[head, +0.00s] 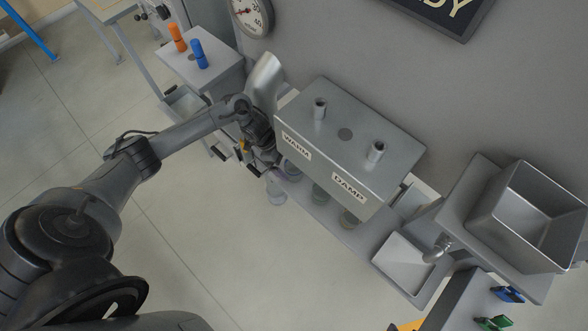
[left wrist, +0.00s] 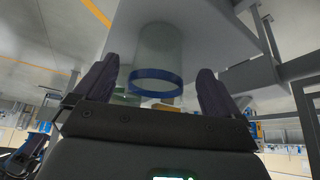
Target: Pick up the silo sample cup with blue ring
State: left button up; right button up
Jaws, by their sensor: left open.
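The sample cup with a blue ring (left wrist: 157,82) shows in the left wrist view as a clear cup with a dark blue band at its near end. It appears between the two dark fingers of my left gripper (left wrist: 153,92), with a gap on each side. In the head view my left gripper (head: 243,163) is open beside the left end of the grey box. Clear cups stand by the gripper (head: 276,191) and at the box's lower edge (head: 292,170). I cannot tell there which one bears the blue ring. My right gripper is out of view.
Orange (head: 177,38) and blue (head: 198,53) handles stand on a side cabinet. A metal hopper (head: 530,215) is at right. The floor in front is clear.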

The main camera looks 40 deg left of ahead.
aim_at(292, 168)
pick_arm(q)
jog(key=x, duration=0.3)
jog(key=shift+d+f, duration=0.15)
jog(key=shift+d, duration=0.1)
jog(key=shift+a, duration=0.1)
jog(key=shift+c, duration=0.2)
jog(key=c, duration=1)
